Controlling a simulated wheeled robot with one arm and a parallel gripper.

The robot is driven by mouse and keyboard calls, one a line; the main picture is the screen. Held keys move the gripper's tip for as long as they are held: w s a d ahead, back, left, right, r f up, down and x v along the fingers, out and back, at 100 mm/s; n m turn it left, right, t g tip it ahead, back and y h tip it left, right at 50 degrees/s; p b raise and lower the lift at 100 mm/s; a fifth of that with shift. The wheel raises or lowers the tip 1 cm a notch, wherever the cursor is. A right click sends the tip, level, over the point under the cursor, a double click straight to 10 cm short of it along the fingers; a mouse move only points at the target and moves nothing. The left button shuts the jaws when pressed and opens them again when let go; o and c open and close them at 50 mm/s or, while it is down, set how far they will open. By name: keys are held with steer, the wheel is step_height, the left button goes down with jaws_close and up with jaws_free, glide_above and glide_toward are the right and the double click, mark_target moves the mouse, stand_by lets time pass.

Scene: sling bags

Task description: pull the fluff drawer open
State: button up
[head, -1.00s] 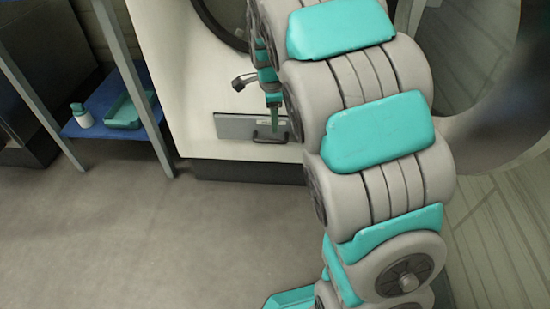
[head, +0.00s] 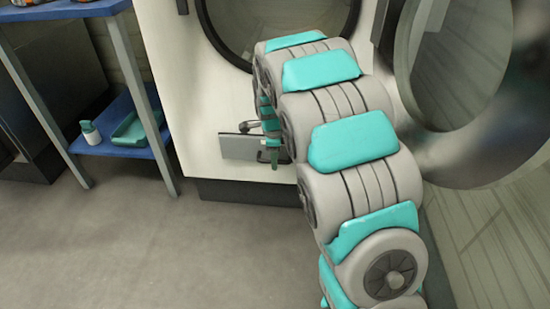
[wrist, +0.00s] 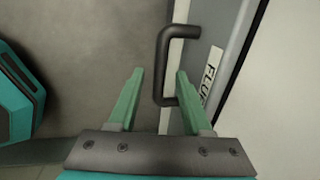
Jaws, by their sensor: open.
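The fluff drawer (head: 237,147) is a grey panel low on the front of a white machine. It looks flush with the machine front. My gripper (wrist: 160,72) is open, with green fingers either side of the handle in the picture. I cannot tell whether a finger touches it. In the head view my gripper (head: 273,160) is in front of the drawer's right part and hides the handle.
The machine's round door (head: 455,60) hangs open at the right. A blue shelf rack (head: 115,135) with a small bottle (head: 90,132) and a teal tray (head: 136,128) stands at the left. The grey floor (head: 180,250) in front is clear.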

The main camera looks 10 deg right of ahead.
jaws_close()
stand_by(0.3)
stand_by(1.1)
